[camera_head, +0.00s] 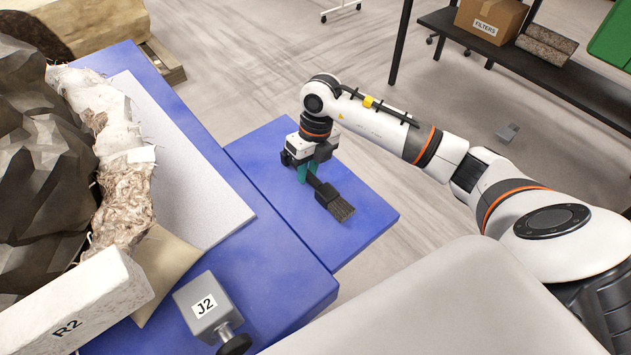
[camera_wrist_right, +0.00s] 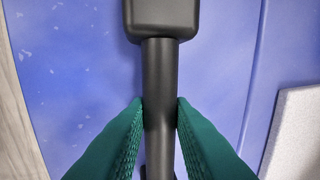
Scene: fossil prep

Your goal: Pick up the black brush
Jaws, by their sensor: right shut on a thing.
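The black brush (camera_head: 334,200) is over the small blue side table (camera_head: 365,218) in the head view, with its dark bristles toward the lower right. My right gripper (camera_head: 307,176) is shut on the brush's handle, its green fingers on either side. In the right wrist view the black handle (camera_wrist_right: 160,95) runs between the two green fingers (camera_wrist_right: 160,125), with the wider black head (camera_wrist_right: 162,16) at the top. I cannot tell whether the brush touches the table. My left gripper is not in view.
A larger blue table (camera_head: 262,262) adjoins at the left, bearing a grey pad (camera_head: 190,170), a dark rock (camera_head: 35,170), a white block marked R2 (camera_head: 85,310) and a grey block marked J2 (camera_head: 203,303). The side table around the brush is clear.

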